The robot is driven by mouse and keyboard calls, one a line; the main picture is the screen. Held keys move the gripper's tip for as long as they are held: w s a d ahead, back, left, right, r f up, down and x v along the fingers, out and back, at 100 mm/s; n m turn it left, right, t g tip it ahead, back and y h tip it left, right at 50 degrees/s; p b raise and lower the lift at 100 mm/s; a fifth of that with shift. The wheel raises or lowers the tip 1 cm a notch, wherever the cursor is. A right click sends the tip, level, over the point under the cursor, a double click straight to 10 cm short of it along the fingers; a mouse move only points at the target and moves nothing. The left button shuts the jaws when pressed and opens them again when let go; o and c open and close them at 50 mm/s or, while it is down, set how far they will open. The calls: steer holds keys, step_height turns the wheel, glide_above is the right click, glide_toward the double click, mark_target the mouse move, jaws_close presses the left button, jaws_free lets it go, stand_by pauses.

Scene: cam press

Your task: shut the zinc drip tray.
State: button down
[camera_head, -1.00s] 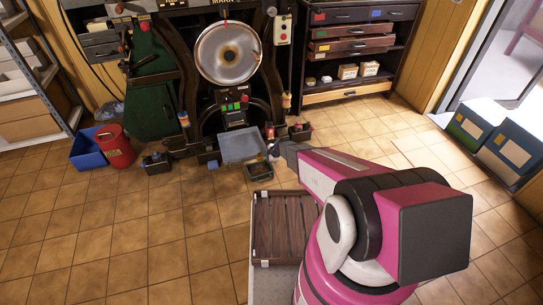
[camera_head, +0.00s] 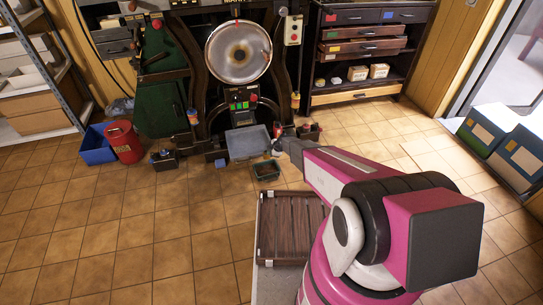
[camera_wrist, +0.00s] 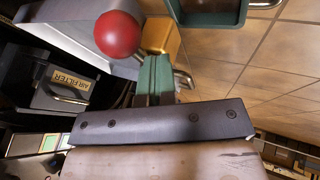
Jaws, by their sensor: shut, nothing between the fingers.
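The zinc drip tray (camera_head: 247,143) is a shallow grey tray sticking out at the foot of the press, below the round metal disc. In the wrist view a grey metal surface, probably the tray (camera_wrist: 84,32), fills the upper left. My gripper (camera_head: 276,145) is low beside the tray's right side in the head view. In the wrist view my gripper (camera_wrist: 154,75) shows green fingers, shut and empty, just below a red ball (camera_wrist: 116,35) and a brass-coloured block (camera_wrist: 160,38). I cannot tell whether the fingers touch anything.
A small dark green bin (camera_head: 266,171) stands on the floor in front of the tray; it also shows in the wrist view (camera_wrist: 205,12). A blue bin (camera_head: 97,150) and a red bucket (camera_head: 124,142) stand at left. A drawer cabinet (camera_head: 362,58) is right. The tiled floor at left is clear.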

steer(key=w+a, duration=0.2)
steer(key=w, duration=0.4)
steer(key=w+a, duration=0.1)
steer(key=w, duration=0.6)
steer(key=w+a, duration=0.2)
steer(key=w, duration=0.5)
steer(key=shift+a, duration=0.35)
steer(key=shift+s, duration=0.1)
